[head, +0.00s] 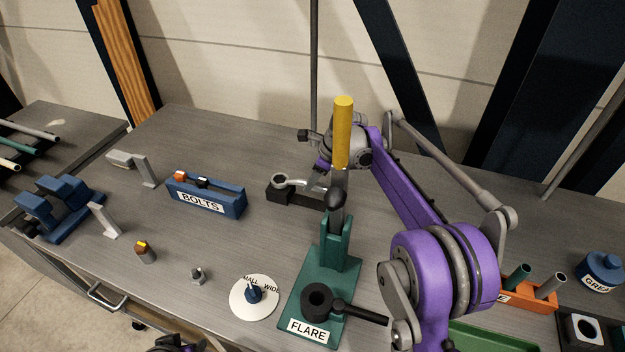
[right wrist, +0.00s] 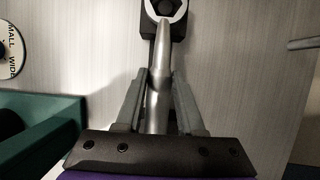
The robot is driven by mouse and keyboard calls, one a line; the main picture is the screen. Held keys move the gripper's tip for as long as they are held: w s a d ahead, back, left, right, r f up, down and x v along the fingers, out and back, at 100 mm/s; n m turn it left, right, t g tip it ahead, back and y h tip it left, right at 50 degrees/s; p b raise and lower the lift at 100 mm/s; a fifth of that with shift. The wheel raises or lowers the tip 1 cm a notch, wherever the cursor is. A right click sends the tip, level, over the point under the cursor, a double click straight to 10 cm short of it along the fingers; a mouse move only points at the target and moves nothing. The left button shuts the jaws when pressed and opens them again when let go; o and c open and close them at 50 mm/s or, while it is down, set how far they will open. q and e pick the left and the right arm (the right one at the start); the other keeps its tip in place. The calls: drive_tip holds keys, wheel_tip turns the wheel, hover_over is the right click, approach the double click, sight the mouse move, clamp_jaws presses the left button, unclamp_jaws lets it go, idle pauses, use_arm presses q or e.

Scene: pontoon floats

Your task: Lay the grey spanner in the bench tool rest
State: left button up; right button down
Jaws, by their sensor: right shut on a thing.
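The grey spanner (head: 297,181) is held in my right gripper (head: 318,180), its ring end pointing left in the head view. In the right wrist view the jaws (right wrist: 155,103) are shut on the spanner's shaft (right wrist: 160,85), with the ring end at the top. A dark block (head: 289,196), which looks like the bench tool rest, lies under the ring end and shows behind it in the right wrist view (right wrist: 147,27). I cannot tell whether spanner and block touch. My left gripper does not show; only a dark and purple piece of my arm is at the bottom edge.
A green FLARE stand (head: 325,273) with a yellow-handled lever stands right in front of my right gripper. A blue BOLTS box (head: 207,197) is to the left, a white dial (head: 254,298) nearer. An orange holder (head: 530,295) stands at right.

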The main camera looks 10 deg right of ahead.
drive_tip(key=shift+f+b, duration=0.3)
drive_tip(key=shift+f, duration=0.3)
drive_tip(key=shift+c, duration=2.2)
unclamp_jaws()
drive_tip(key=v, duration=1.1)
drive_tip(key=shift+f, duration=0.15)
